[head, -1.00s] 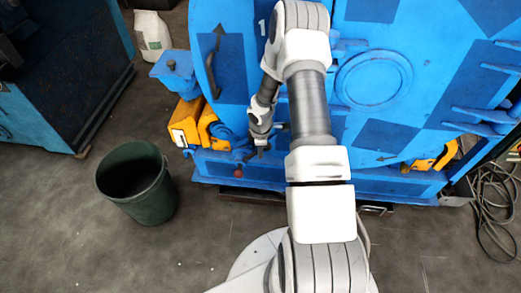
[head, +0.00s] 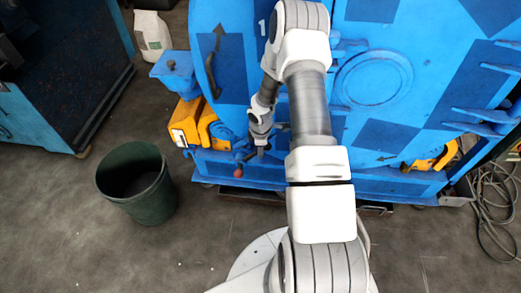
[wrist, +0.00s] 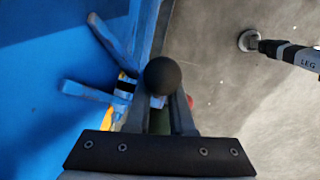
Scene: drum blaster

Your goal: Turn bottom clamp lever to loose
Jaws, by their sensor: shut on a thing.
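My gripper (head: 260,153) reaches down at the lower left of the blue drum machine in the head view. In the wrist view my gripper (wrist: 162,112) is shut around a round black knob (wrist: 163,76), which looks like the end of the bottom clamp lever. The lever's shaft is hidden behind the knob and fingers. Blue clamp pieces (wrist: 88,92) stick out from the machine just left of the knob. In the head view the arm and gripper hide the lever.
The blue machine (head: 385,80) fills the upper middle. A red ball knob (head: 238,172) sits low beside my gripper. Yellow parts (head: 186,122) stick out at the left. A green bin (head: 138,185) stands on the floor. The floor between bin and machine is clear.

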